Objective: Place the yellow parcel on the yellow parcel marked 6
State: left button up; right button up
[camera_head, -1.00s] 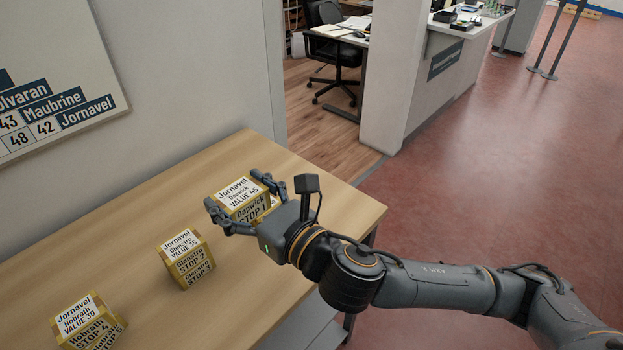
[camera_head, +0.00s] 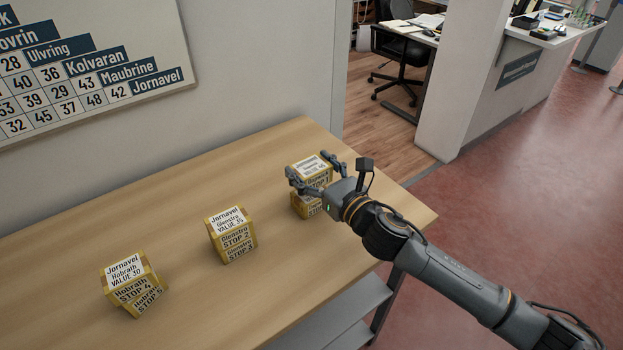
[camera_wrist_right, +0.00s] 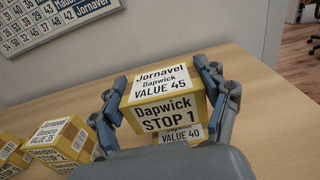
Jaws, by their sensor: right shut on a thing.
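My right gripper (camera_head: 306,172) is shut on a yellow parcel (camera_head: 312,180) with white labels. In the right wrist view this held parcel (camera_wrist_right: 168,103) reads Jornavel, Dapwick, VALUE 45 and STOP 1, and sits level between both fingers (camera_wrist_right: 164,88). Directly below it is another yellow parcel (camera_head: 305,208); its label with VALUE 40 shows in the wrist view (camera_wrist_right: 180,135). The held parcel hides part of it, and I cannot tell whether the two touch. I cannot read a 6 as a stop mark on any parcel. My left gripper is not in view.
A yellow stack marked STOP 2 and STOP 3 (camera_head: 231,236) stands mid-table. Another, marked STOP 4 and STOP 5 (camera_head: 133,283), stands at the front left. The wooden table (camera_head: 190,300) has bare room between them. A wall board (camera_head: 85,65) hangs behind.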

aim_at(320, 187)
jog(key=f, duration=0.3)
jog(key=shift+w+f, duration=0.15)
jog(key=shift+w, duration=0.1)
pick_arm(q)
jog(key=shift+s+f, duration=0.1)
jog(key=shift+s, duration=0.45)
pick_arm(e)
jog(key=shift+f, duration=0.1)
jog(key=shift+f, duration=0.25)
jog(key=o, duration=1.4)
jog(key=shift+c, duration=0.2)
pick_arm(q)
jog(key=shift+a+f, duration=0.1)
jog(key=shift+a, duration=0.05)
pick_arm(e)
jog(key=shift+r, duration=0.1)
